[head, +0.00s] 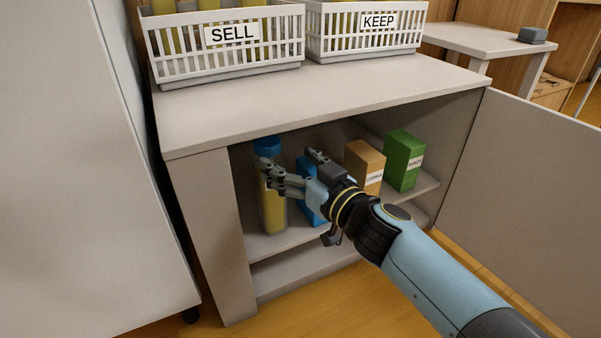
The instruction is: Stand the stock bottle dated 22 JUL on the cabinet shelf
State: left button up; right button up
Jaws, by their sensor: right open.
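A bottle (272,215) with yellow contents and a blue cap stands upright on the cabinet shelf (297,238), at the left of the opening. No date can be read on it from here. My right gripper (290,168) reaches into the cabinet from the right with its fingers apart. One set of fingers crosses in front of the bottle's upper part; I cannot tell whether they touch it. My left gripper is not in view.
On the shelf are a blue box (307,185), partly hidden by my gripper, an orange box (364,165) and a green box (403,160). The cabinet door (530,190) stands open at right. SELL (232,63) and KEEP (362,45) crates sit on the cabinet top (320,95).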

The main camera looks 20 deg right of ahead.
jog(key=s+d+r+m+h, duration=0.2)
jog(key=s+d+r+h, duration=0.15)
jog(key=s+d, duration=0.2)
jog(key=s+d+r+m+h, duration=0.1)
jog(key=s+d+r+h, duration=0.1)
jog(key=s+d+h, duration=0.35)
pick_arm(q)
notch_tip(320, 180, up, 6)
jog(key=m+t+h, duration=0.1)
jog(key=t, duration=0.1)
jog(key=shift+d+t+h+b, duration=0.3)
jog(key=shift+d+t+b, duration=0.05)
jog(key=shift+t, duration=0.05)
pick_arm(e)
jog(key=s+a+r+n+t+y, duration=0.5)
jog(key=s+a+r+y, duration=0.4)
jog(key=r, duration=0.4)
jog(key=shift+s+r+t+y, duration=0.35)
jog(key=shift+s+t+y, duration=0.05)
jog(key=shift+s+t, duration=0.3)
